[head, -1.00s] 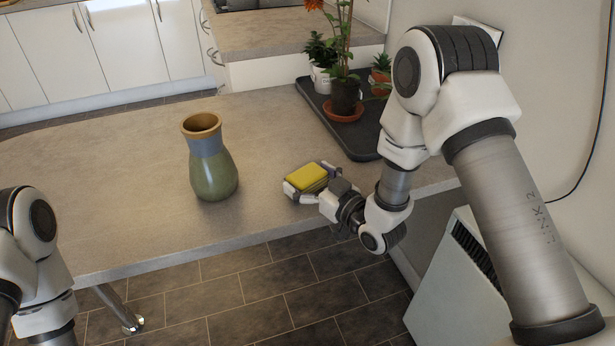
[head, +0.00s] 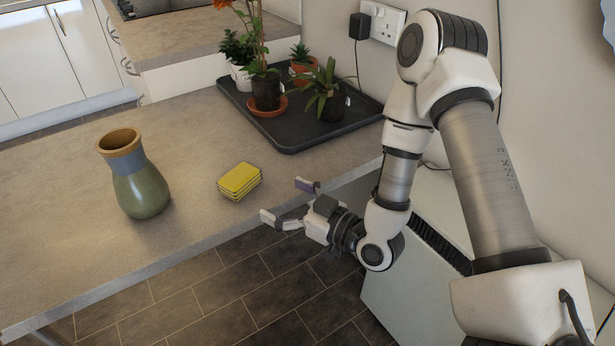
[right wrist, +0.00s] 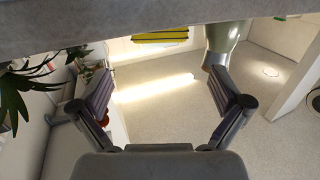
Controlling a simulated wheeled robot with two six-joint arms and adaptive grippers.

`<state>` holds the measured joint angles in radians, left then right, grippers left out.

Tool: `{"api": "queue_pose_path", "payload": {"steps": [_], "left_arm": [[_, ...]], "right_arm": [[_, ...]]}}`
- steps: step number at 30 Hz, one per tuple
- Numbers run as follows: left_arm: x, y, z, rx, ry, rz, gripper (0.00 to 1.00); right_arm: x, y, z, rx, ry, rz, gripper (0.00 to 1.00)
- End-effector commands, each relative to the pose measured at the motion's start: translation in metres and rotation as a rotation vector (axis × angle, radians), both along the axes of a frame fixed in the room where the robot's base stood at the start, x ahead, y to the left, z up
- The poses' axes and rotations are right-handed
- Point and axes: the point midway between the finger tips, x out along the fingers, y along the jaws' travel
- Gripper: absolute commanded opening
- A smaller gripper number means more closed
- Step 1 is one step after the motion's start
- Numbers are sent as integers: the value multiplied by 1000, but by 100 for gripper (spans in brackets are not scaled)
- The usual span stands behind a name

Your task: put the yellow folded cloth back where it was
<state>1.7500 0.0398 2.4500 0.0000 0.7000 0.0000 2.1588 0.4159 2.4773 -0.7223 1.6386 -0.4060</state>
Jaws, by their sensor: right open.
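The yellow folded cloth (head: 239,180) lies flat on the grey counter (head: 200,222), near its front edge and to the right of the vase. My right gripper (head: 287,202) is open and empty, just right of the cloth at the counter's front edge, with a gap between its fingers and the cloth. In the right wrist view, the cloth (right wrist: 160,38) shows at the top, beyond the spread fingers of the right gripper (right wrist: 162,80). My left gripper is out of view.
A green and blue vase (head: 140,188) stands left of the cloth. A dark tray (head: 312,137) with several potted plants lies at the back right by the wall. A white heater (head: 400,300) stands below the counter on the right. Counter left of the vase is clear.

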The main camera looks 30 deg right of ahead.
Motion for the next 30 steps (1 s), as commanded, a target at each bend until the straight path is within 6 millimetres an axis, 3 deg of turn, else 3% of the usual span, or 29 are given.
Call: {"api": "queue_pose_path", "payload": {"steps": [4,5,8,11,12,15,16,18,21,30], "left_arm": [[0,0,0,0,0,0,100],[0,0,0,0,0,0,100],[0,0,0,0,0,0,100],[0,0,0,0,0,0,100],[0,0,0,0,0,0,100],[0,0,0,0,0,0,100],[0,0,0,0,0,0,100],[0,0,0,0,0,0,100],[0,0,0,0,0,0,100],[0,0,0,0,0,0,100]], "right_arm": [[-2,2,-14,-13,51,1,100],[-4,3,-26,-24,94,2,100],[-22,7,-90,-75,337,-9,100],[-67,3,-173,-142,691,-56,100],[-94,-1,-204,-170,846,-91,100],[-168,-13,-261,-230,1201,-200,100],[-187,-16,-271,-243,1284,-236,100],[-222,-22,-284,-265,1428,-302,100],[-243,-26,-289,-276,1511,-350,100],[-243,-26,-289,-275,1513,-352,100]]}}
